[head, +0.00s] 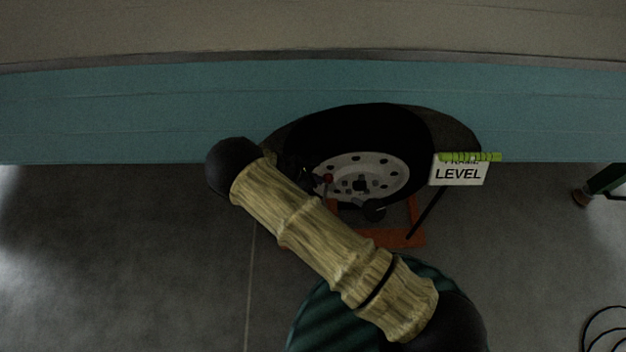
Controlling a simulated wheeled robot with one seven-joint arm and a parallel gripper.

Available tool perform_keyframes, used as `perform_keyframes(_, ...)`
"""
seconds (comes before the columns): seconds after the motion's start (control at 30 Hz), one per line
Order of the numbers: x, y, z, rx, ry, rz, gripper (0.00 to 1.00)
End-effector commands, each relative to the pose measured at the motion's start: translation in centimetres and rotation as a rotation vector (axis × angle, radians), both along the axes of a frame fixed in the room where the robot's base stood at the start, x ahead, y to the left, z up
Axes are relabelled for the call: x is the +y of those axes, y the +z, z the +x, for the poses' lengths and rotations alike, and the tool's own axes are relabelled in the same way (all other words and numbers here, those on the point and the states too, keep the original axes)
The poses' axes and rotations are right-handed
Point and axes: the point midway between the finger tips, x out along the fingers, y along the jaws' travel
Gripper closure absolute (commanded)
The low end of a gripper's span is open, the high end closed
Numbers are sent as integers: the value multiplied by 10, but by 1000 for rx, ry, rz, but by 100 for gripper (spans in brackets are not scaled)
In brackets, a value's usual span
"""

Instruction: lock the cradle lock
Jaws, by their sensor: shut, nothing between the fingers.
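An orange wheel cradle (400,239) stands on the floor under the camper's wheel (365,178). Its left part is hidden behind my arm. A small red knob (328,178) shows in front of the wheel's left side, close to my gripper. I cannot tell whether this knob is the cradle lock. My gripper (312,181) is a dark shape just past my arm, in front of the tyre's left edge. It is shut and holds nothing. Its fingertips are dim, and I cannot tell whether they touch the knob.
The teal camper side (150,115) spans the view above the wheel. A white sign reading "LEVEL" (458,172), with a green level vial (470,157) at its top, stands right of the wheel. A black cable (600,325) lies at lower right. The left floor is clear.

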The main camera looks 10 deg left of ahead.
Motion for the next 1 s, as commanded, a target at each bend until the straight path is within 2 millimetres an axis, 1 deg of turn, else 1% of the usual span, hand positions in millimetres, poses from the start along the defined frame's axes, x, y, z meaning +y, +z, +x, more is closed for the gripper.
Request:
perform_keyframes(0.2, -16, -2, 8, 0, -196, 2, 100)
perform_keyframes(0.5, -40, -1, 11, 0, -482, 1, 100)
perform_keyframes(0.8, -63, -1, 6, 1, -761, -1, 100)
perform_keyframes(1.0, -74, 0, 1, 1, -912, -2, 100)
